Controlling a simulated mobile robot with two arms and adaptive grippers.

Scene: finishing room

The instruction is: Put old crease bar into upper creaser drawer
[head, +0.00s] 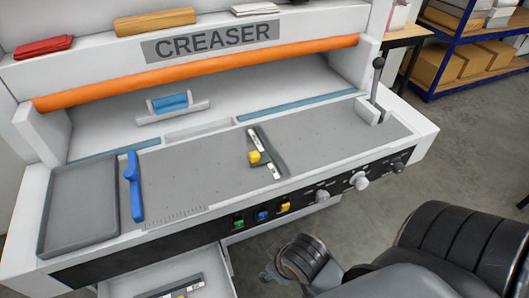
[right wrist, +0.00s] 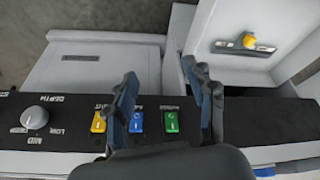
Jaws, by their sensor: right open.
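A dark crease bar with a yellow knob and white labels (head: 279,155) lies on the creaser's grey bed in the head view. Another bar (right wrist: 245,48), also with a yellow knob, lies in an open white drawer (right wrist: 225,75) in the right wrist view. That drawer shows at the lower left of the head view (head: 125,287), cut off by the frame. I cannot tell which bar is the old one. My right gripper (right wrist: 165,76) is open and empty by the creaser's front panel. One finger overlaps the drawer's near side in the picture. My left gripper is not in view.
A grey tray (head: 80,205) and a blue handle-like tool (head: 132,185) are on the bed's left. A blue-topped piece (head: 170,104) sits farther back. A lever (head: 377,80) stands at the right. Buttons and knobs (head: 357,181) line the front. A closed white front (right wrist: 95,85) adjoins the drawer.

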